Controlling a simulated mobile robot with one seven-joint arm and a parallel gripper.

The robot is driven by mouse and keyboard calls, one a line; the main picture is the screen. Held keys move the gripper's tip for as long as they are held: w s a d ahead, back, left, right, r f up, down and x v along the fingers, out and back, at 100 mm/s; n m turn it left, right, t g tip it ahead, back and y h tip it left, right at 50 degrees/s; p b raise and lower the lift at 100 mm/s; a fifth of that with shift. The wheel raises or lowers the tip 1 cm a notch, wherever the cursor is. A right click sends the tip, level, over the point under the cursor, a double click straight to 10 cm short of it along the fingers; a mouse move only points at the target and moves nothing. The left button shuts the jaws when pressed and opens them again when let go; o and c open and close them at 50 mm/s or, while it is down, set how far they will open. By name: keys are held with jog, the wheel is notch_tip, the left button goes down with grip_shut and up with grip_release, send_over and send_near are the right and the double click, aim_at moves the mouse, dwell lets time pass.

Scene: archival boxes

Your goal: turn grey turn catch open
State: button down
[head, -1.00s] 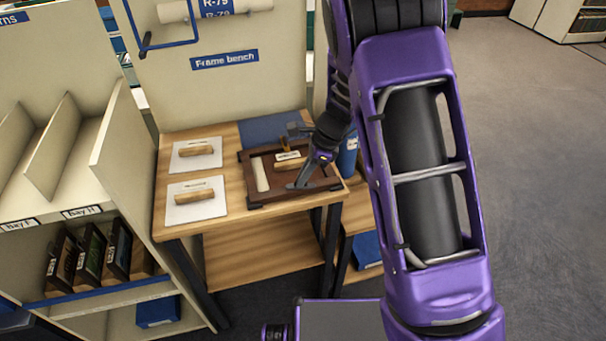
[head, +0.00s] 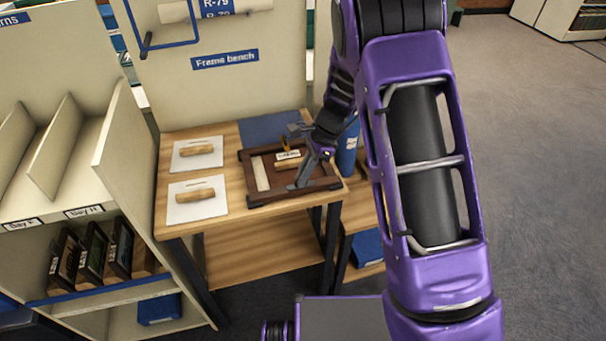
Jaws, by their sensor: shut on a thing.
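A dark brown frame (head: 246,177) lies on the wooden bench top (head: 236,140). Inside it are a pale strip (head: 262,174) and a light wood piece with a white label (head: 287,166). A small brass-coloured part (head: 287,145) shows at the frame's far side. My gripper (head: 299,180) reaches in from the right over the frame's right half and is shut on the grey turn catch. The catch itself is too small and too covered by the grey fingers to make out, so its angle cannot be told.
Two white plates with wooden handles (head: 196,153) (head: 197,199) lie left of the frame. A blue mat (head: 266,128) lies behind it. A blue cylinder (head: 347,155) stands at the right. A shelf unit (head: 115,145) stands close at the left. The floor at right is clear.

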jog(key=c, duration=1)
grip_release()
jog(key=shift+o, duration=0.2)
jog(key=shift+r, duration=0.1)
jog(key=p+v, duration=0.1)
jog(key=v, duration=1.6)
jog(key=shift+p, duration=0.3)
jog(key=shift+r, duration=0.15)
